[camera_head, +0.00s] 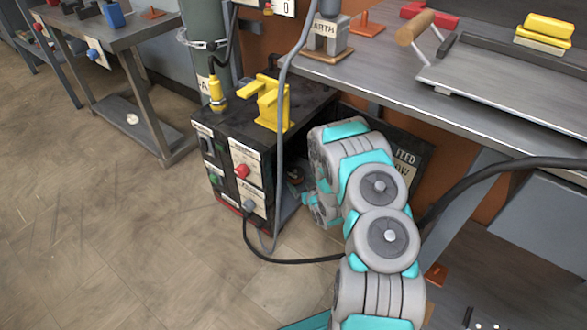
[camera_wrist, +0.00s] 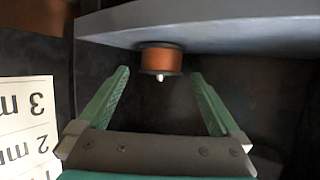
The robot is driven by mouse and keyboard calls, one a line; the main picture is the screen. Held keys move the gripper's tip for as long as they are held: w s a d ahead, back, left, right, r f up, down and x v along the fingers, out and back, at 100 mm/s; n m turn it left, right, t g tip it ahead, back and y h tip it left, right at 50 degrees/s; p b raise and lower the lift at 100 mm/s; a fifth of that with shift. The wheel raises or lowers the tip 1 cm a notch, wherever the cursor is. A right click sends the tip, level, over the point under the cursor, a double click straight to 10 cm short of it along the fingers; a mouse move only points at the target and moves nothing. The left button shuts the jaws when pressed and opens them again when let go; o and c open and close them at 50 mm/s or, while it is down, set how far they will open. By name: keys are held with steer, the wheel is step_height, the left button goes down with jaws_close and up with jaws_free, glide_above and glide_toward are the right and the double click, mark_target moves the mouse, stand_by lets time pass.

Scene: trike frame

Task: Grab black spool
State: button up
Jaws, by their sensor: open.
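In the wrist view a spool (camera_wrist: 161,59) shows dark flanges, a copper-brown winding and a small white tip. It sits against a grey surface, which is at the top of this picture. My gripper (camera_wrist: 160,74) is open, with its two green fingers on either side of the spool's line and the spool just beyond the fingertips, not clasped. In the head view my gripper (camera_head: 319,208) is at the open side of a black machine (camera_head: 217,142), partly hidden by my arm. A small dark round thing (camera_head: 295,176) shows inside the machine; I cannot tell if it is the spool.
A label with thickness marks (camera_wrist: 28,128) stands upside down at the wrist view's left. In the head view a yellow bracket (camera_head: 272,102) stands on the machine, a cable (camera_head: 290,261) loops in front, and a workbench (camera_head: 480,110) overhangs the right. Floor at left is clear.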

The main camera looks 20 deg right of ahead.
mark_target(296, 176)
steer(key=shift+b+x, duration=0.4)
steer(key=shift+x, duration=3.35)
steer(key=shift+a+r, duration=0.1)
steer(key=shift+r, duration=0.05)
steer(key=c, duration=1.4)
steer(key=shift+r, duration=0.1)
